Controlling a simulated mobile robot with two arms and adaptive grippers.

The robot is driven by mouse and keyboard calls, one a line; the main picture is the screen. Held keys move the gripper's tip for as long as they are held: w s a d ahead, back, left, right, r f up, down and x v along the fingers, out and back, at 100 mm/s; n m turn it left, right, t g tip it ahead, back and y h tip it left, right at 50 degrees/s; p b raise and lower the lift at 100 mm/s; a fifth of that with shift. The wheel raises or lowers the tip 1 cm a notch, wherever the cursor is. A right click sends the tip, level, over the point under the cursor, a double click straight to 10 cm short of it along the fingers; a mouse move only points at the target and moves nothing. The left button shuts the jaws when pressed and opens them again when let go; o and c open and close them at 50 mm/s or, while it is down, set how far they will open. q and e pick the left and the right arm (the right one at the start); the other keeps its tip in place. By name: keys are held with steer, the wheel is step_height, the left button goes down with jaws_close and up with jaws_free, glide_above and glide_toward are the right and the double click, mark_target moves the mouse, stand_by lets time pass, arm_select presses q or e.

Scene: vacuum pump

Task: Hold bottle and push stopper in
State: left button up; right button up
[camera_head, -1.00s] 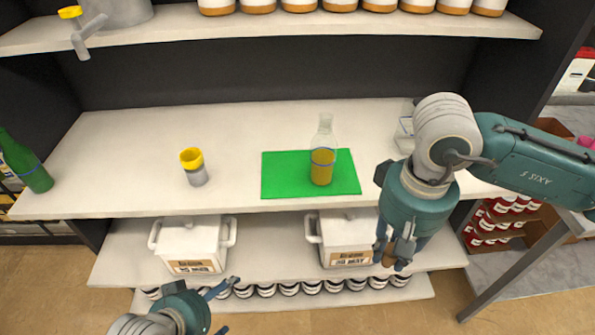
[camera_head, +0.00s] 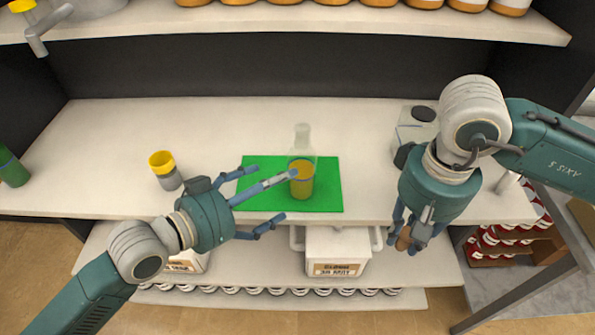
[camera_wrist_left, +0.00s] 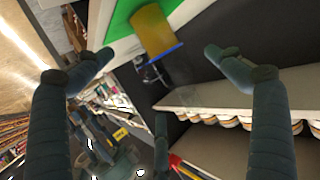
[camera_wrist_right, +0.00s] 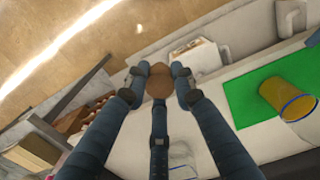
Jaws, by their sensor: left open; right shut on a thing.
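A clear bottle (camera_head: 301,172) with amber liquid stands upright on a green mat (camera_head: 268,202) on the shelf. My left gripper (camera_head: 262,199) is open over the mat, its fingers spread just left of and in front of the bottle; one finger overlaps the bottle in the head view. In the left wrist view the bottle's amber part (camera_wrist_left: 153,30) lies ahead between the spread fingers. My right gripper (camera_head: 416,240) is shut on a brown stopper (camera_head: 404,239), held in front of the shelf edge, right of the mat. The stopper (camera_wrist_right: 159,84) shows between the fingertips in the right wrist view.
A grey cup with a yellow rim (camera_head: 164,170) stands left of the mat. A green bottle (camera_head: 13,168) is at the far left. A white container with a dark round top (camera_head: 416,125) stands behind my right arm. White boxes (camera_head: 338,252) sit on the lower shelf.

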mark_target(296, 177)
arm_select(q)
steer(key=p+x, duration=0.1)
steer(key=x, duration=0.8)
steer(key=shift+w+d+p, duration=0.1)
steer(key=shift+d+p, duration=0.05)
steer(key=shift+p, duration=0.25)
arm_select(e)
steer(key=shift+w+d+r, duration=0.1)
steer(key=shift+r, duration=0.4)
steer(key=shift+w+d+r, duration=0.1)
steer(key=shift+r, duration=0.35)
arm_select(q)
steer(key=shift+w+d+f, duration=0.15)
steer(key=shift+w+d, duration=0.05)
arm_select(e)
steer(key=shift+s+a+r, duration=0.1)
steer(key=shift+r, duration=0.05)
arm_select(q)
steer(key=shift+w+d+f, duration=0.1)
steer(key=c, duration=1.5)
steer(key=shift+c, duration=0.2)
arm_select(e)
steer(key=w+a+r+m, duration=0.9)
steer(key=w+a+r, duration=0.8)
steer(key=w+a, duration=0.1)
steer(key=shift+a, duration=0.5)
